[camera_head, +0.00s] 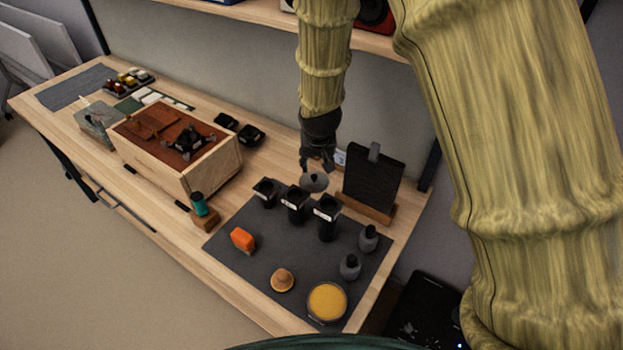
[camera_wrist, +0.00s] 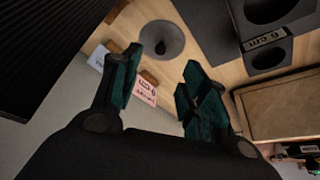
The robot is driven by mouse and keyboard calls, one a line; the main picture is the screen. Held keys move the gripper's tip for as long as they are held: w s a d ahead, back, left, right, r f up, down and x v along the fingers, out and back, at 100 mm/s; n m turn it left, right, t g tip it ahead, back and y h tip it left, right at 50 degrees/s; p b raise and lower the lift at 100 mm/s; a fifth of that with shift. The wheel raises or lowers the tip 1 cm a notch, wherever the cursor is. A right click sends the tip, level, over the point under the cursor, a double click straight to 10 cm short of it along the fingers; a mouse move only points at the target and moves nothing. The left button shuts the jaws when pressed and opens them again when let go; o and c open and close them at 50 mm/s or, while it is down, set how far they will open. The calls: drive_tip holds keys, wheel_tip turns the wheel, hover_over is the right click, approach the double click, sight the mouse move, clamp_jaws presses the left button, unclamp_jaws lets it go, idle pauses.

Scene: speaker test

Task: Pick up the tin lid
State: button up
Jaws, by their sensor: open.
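A round grey disc with a small darker centre, which looks like the tin lid (camera_head: 313,182), is near the back of the dark mat, beside the black cups. In the wrist view the same grey disc (camera_wrist: 162,40) lies just beyond my fingertips, over a wooden surface. My gripper (camera_head: 318,166) is above and just behind it in the head view. In the wrist view its two green-padded fingers (camera_wrist: 162,60) are spread with nothing between them. The disc appears apart from the fingers. I cannot tell the exact height gap.
Black labelled cups (camera_head: 327,215) stand close in front of the disc. A dark board on a wooden stand (camera_head: 374,180) is to its right. A round yellow-topped tin (camera_head: 327,301), orange block (camera_head: 242,239) and grey bottles (camera_head: 350,267) are on the mat (camera_head: 265,280). A wooden box (camera_head: 190,160) is left.

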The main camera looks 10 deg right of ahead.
sight(314, 176)
drive_tip(key=shift+w+p+x, duration=0.2)
drive_tip(key=shift+p+x, duration=0.5)
drive_tip(key=shift+x, duration=2.45)
drive_tip(key=shift+w+p+x, duration=0.2)
drive_tip(key=shift+p+x, duration=0.45)
drive_tip(key=shift+x, duration=2.5)
drive_tip(key=shift+r, duration=0.2)
clamp_jaws()
